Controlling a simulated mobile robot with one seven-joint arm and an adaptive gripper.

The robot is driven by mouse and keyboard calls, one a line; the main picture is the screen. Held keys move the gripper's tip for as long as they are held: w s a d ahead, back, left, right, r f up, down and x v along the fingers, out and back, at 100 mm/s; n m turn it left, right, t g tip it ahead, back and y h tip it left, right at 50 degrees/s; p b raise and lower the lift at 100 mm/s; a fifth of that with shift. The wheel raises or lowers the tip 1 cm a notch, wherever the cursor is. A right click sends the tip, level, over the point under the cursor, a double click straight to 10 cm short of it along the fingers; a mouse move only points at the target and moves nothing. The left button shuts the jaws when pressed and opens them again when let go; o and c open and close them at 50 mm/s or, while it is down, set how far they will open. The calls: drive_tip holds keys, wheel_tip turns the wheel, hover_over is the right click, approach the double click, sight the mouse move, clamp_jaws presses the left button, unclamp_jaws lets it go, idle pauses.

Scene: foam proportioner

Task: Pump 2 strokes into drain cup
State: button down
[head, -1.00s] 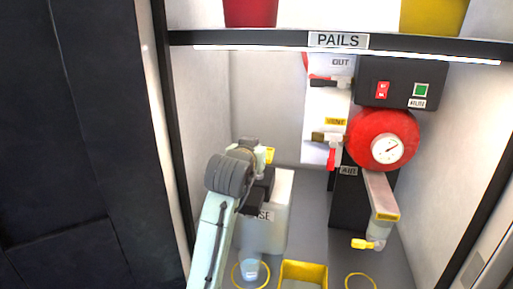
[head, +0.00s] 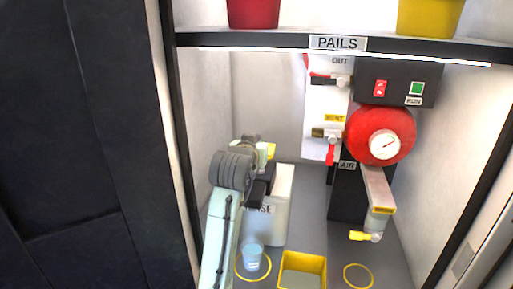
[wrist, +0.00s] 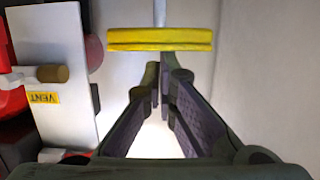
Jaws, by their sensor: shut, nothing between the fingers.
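My gripper (wrist: 163,75) is shut and empty. In the wrist view its fingertips lie just below the yellow pump handle (wrist: 160,39), a flat bar on a pale rod. I cannot tell whether they touch it. In the head view the handle (head: 271,151) shows beside my wrist, above a white container (head: 281,211) whose label is partly hidden by my arm. A translucent bluish cup (head: 252,258) stands upright on the floor in a yellow ring, below the container. Its contents are not clear.
A red tank with gauge (head: 383,145), VENT valve (head: 327,133) and AIR nozzle (head: 374,222) stand at right. A yellow bin (head: 302,262) and an empty yellow ring (head: 358,277) are on the floor. The PAILS shelf (head: 400,50) spans above; a dark panel (head: 80,140) is left.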

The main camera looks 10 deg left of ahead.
drive_tip(key=b+v, duration=0.2)
drive_tip(key=v, duration=0.7)
drive_tip(key=shift+s+a+f, duration=0.1)
drive_tip(key=shift+f, duration=0.05)
